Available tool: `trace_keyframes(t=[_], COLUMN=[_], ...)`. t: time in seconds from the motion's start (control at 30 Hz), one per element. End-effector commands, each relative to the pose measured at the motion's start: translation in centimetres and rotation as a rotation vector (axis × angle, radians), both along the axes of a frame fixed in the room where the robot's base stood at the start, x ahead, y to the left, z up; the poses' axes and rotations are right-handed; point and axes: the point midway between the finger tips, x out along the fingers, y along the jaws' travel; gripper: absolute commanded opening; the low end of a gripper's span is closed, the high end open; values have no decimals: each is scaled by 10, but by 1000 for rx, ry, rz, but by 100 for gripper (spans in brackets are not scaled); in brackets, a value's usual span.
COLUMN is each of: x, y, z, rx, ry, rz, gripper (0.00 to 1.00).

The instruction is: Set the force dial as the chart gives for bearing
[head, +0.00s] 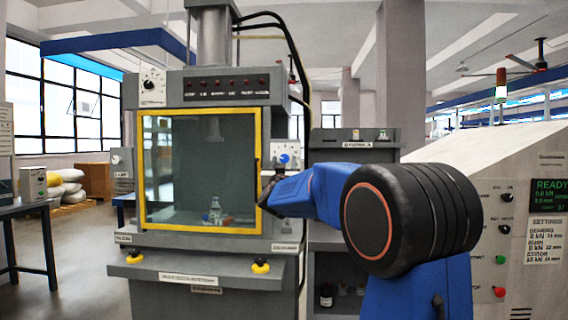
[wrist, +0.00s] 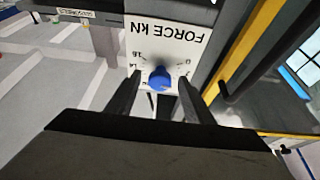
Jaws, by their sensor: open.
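The force dial is a blue knob (wrist: 160,78) on a white plate marked "FORCE KN" (wrist: 166,32), upside down in the wrist view. In the head view the knob (head: 284,159) sits right of the press door. My gripper (wrist: 159,84) is open, with one finger on each side of the knob. I cannot tell whether they touch it. In the head view my gripper (head: 268,188) is partly hidden by my arm. The settings chart (head: 545,240) is at the right; its bearing line seems to read 6 kN, 14 mm.
The press door has a yellow frame (head: 200,231) close beside the dial; a bottle (head: 215,211) stands behind its glass. Another dial (head: 151,85) is at the press's upper left. A green display (head: 549,196) reads READY. Yellow-topped buttons (head: 261,267) stick out below the door.

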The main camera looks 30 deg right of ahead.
Motion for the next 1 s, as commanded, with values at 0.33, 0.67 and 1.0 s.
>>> trace_keyframes(t=[0.33,0.67,1.0], x=[2,2,4], y=[-1,-1,1], z=[1,1,1], rx=[0,2,93], ry=[0,-1,-63], rz=[0,0,1], gripper=[45,7,7])
